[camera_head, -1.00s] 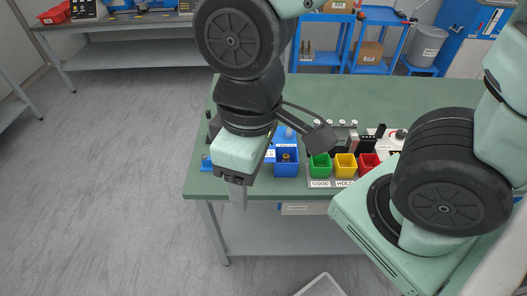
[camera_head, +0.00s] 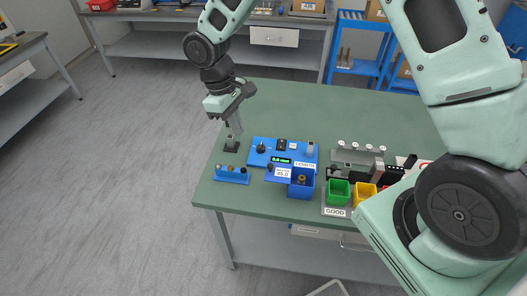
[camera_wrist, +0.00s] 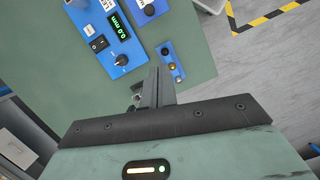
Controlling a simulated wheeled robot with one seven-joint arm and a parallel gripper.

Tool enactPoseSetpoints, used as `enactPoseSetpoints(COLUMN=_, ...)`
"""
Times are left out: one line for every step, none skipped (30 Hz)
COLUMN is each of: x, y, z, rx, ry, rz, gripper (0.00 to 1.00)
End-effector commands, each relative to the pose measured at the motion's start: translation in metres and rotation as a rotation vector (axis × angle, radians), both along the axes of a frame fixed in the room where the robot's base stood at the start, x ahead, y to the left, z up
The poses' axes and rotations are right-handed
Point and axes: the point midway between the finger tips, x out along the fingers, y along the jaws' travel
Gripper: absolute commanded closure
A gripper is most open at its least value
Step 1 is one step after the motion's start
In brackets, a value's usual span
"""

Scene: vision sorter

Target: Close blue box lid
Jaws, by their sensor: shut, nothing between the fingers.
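A blue box (camera_head: 301,189) stands near the front edge of the green table, left of the green bin. Its top is open and a brass-coloured piece (camera_head: 301,179) shows inside. A flat blue piece with a white label (camera_head: 281,173) lies at its left; I cannot tell whether it is the lid. My gripper (camera_head: 235,132) is shut and empty, pointing down near a black block at the table's left side, left of and behind the box. In the wrist view its fingers (camera_wrist: 156,88) are together, and the blue box is not clearly visible.
A blue control panel with a green display (camera_head: 281,160) lies between my gripper and the box. A small blue holder (camera_head: 231,174) sits front left. Green (camera_head: 338,192) and yellow (camera_head: 363,195) bins stand right of the box. The table's back is clear.

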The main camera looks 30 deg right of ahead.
Motion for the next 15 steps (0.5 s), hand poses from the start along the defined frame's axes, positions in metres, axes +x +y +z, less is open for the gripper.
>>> enactPoseSetpoints(x=0.003, y=-0.002, z=-0.003, rx=-0.002, ry=0.003, rz=-0.002, gripper=1.00)
enactPoseSetpoints(x=0.004, y=-0.002, z=-0.005, rx=-0.002, ry=0.003, rz=-0.003, gripper=1.00)
enactPoseSetpoints(x=0.004, y=-0.003, z=-0.007, rx=-0.004, ry=0.003, rz=-0.003, gripper=1.00)
enactPoseSetpoints(x=0.003, y=-0.004, z=-0.009, rx=-0.004, ry=0.004, rz=-0.002, gripper=1.00)
enactPoseSetpoints(x=0.003, y=-0.004, z=-0.011, rx=-0.005, ry=0.005, rz=-0.002, gripper=1.00)
enactPoseSetpoints(x=0.002, y=-0.005, z=-0.016, rx=-0.005, ry=0.006, rz=-0.001, gripper=1.00)
enactPoseSetpoints(x=0.001, y=-0.005, z=-0.019, rx=-0.004, ry=0.007, rz=-0.001, gripper=1.00)
enactPoseSetpoints(x=-0.001, y=-0.006, z=-0.024, rx=-0.005, ry=0.007, rz=-0.002, gripper=1.00)
enactPoseSetpoints(x=-0.003, y=-0.007, z=-0.030, rx=-0.005, ry=0.009, rz=-0.001, gripper=1.00)
enactPoseSetpoints(x=-0.004, y=-0.008, z=-0.036, rx=-0.005, ry=0.009, rz=0.000, gripper=1.00)
enactPoseSetpoints(x=-0.005, y=-0.009, z=-0.042, rx=-0.005, ry=0.009, rz=0.000, gripper=1.00)
enactPoseSetpoints(x=-0.007, y=-0.010, z=-0.049, rx=-0.005, ry=0.009, rz=0.000, gripper=1.00)
enactPoseSetpoints(x=-0.008, y=-0.011, z=-0.056, rx=-0.004, ry=0.010, rz=-0.001, gripper=1.00)
enactPoseSetpoints(x=-0.009, y=-0.012, z=-0.062, rx=-0.005, ry=0.009, rz=0.000, gripper=1.00)
enactPoseSetpoints(x=-0.011, y=-0.013, z=-0.070, rx=-0.005, ry=0.009, rz=-0.001, gripper=1.00)
